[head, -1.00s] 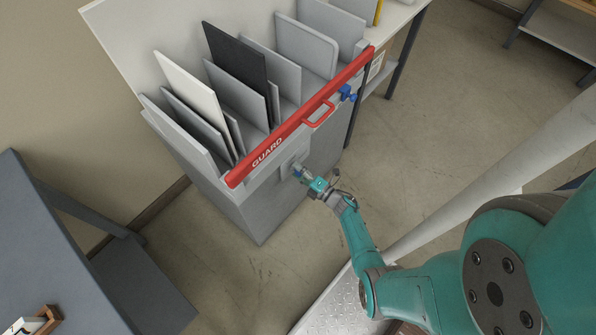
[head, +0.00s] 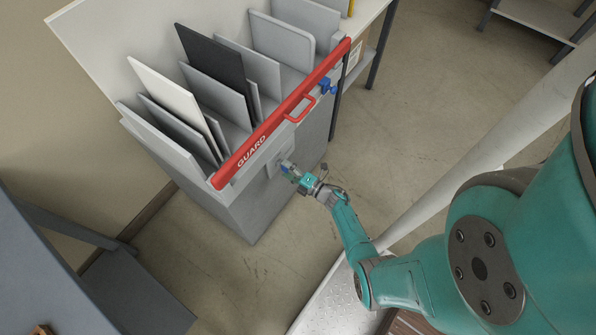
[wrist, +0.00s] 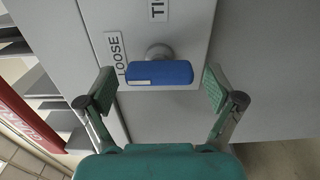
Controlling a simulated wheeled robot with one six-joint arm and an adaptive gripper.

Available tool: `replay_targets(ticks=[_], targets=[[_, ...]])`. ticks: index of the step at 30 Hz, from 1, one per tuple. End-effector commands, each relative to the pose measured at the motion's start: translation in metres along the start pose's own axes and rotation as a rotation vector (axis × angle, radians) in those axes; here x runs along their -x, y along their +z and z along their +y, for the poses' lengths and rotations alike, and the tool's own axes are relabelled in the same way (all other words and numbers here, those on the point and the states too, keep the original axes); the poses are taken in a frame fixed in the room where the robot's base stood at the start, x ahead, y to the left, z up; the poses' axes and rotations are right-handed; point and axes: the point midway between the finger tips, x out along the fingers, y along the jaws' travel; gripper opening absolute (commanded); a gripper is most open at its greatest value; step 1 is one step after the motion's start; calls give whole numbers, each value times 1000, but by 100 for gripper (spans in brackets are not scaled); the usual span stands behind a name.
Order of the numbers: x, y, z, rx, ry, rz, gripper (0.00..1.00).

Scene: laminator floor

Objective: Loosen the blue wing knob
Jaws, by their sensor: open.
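The blue wing knob (wrist: 158,74) sits on a grey round boss on the machine's grey front plate in the wrist view. Its long bar lies roughly level across the picture, with a white mark near its left end. My gripper (wrist: 160,90) is open, with one pad on each side of the knob and a visible gap at both ends. A label reading LOOSE (wrist: 116,54) is left of the knob, and a partly cut-off label starting TI (wrist: 158,8) is above it. In the head view my gripper (head: 290,170) is at the machine's front and hides most of the knob.
A red GUARD bar (head: 265,132) with a handle runs along the rack's front edge. Another blue fitting (head: 327,87) is near its far end. Upright boards (head: 213,65) stand in the rack. A dark table (head: 45,270) is at the left.

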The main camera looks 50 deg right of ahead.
Motion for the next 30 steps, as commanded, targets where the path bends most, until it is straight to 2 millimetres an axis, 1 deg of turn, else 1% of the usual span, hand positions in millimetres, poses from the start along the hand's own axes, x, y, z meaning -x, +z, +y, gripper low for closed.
replay_targets(ticks=[12,18,24,30], targets=[[68,1,0,0,-2,-6,92],[93,1,0,1,-1,-4,92],[108,0,0,1,-2,-2,92],[112,0,0,2,-1,-1,92]])
